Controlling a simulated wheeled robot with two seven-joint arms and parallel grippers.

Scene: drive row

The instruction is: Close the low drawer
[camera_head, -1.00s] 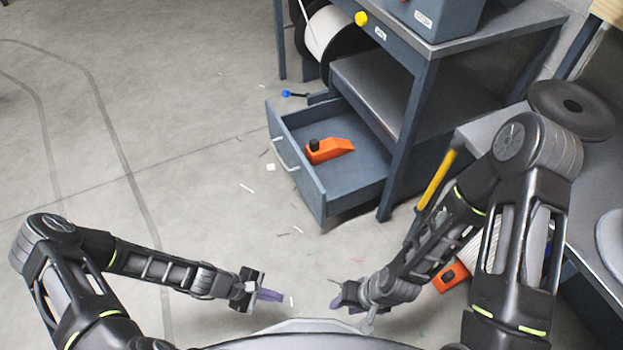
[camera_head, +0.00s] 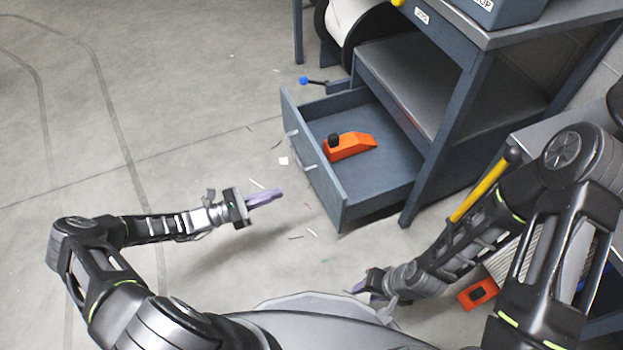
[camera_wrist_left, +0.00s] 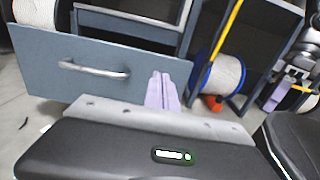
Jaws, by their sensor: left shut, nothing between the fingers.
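The low drawer (camera_head: 335,203) is pulled out from under the grey workbench, with its front facing left toward my arms. An orange tool with a black knob (camera_head: 350,146) lies inside it. The drawer's bar handle (camera_head: 300,152) also shows in the left wrist view (camera_wrist_left: 93,70), on the drawer front (camera_wrist_left: 60,85). My left gripper (camera_head: 266,197) is shut and empty, a short way left of the drawer front, not visibly touching it. Its purple fingers (camera_wrist_left: 162,90) appear before the front's right part. My right gripper (camera_head: 360,286) is low at the bottom centre; its fingers are mostly hidden.
The workbench leg (camera_head: 432,170) stands right of the drawer. A yellow-handled tool (camera_head: 482,188) and an orange object (camera_head: 478,293) are near my right arm. A cable spool (camera_wrist_left: 222,72) shows in the wrist view. Floor left of the drawer is clear apart from small scraps.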

